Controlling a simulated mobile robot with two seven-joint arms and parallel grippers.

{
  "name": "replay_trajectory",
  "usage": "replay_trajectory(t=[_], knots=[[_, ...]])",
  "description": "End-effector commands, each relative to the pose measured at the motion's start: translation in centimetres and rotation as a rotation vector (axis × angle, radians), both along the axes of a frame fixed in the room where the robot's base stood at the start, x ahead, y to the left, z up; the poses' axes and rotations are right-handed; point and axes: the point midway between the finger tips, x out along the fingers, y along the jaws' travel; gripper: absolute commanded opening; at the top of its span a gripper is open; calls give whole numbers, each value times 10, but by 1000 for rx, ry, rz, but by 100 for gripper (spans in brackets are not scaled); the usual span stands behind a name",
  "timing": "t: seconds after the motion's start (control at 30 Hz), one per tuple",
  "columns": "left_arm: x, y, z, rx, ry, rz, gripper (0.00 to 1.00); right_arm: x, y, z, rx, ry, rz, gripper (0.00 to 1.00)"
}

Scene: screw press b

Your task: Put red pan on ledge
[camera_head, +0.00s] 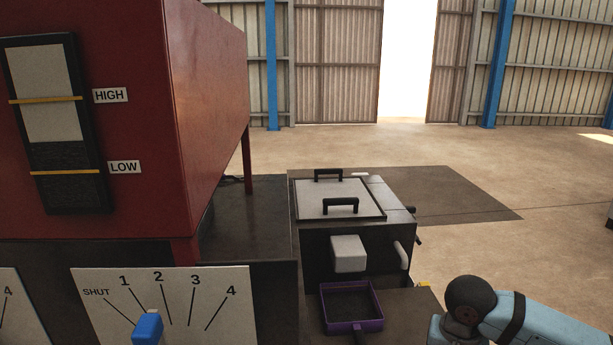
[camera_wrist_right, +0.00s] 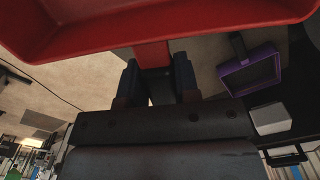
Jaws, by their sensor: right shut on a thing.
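The red pan (camera_wrist_right: 215,28) fills the top of the right wrist view, and only part of it shows. My right gripper (camera_wrist_right: 157,80) is shut on its red handle (camera_wrist_right: 152,54). Neither the red pan nor the right gripper shows in the head view, where only part of my right arm is seen at the lower right. A dark ledge-like surface (camera_head: 412,312) lies beside the purple pan, but I cannot tell if it is the task's ledge. My left gripper is in neither view.
A purple pan (camera_head: 352,305) sits in front of the dark box with a lid (camera_head: 345,197), below a white block (camera_head: 348,253). It also shows in the wrist view (camera_wrist_right: 248,70). A red tank (camera_head: 190,100) and a dial panel with a blue knob (camera_head: 148,327) stand at left. Open floor lies right.

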Motion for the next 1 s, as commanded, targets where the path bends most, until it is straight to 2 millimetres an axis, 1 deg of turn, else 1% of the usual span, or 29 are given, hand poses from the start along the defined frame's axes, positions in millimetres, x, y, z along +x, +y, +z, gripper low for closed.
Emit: replay_trajectory(t=[0.03,0.1,0.2,0.3,0.43,1.0], knots=[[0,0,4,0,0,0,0,-5,4,4,1,1,92,0],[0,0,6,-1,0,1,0,-11,8,4,3,3,214,0],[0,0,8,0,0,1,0,-17,12,5,4,5,339,0],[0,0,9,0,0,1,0,-21,15,4,6,8,412,0],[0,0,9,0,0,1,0,-22,16,5,4,7,442,0],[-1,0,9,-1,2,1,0,-21,15,5,2,6,440,0]])
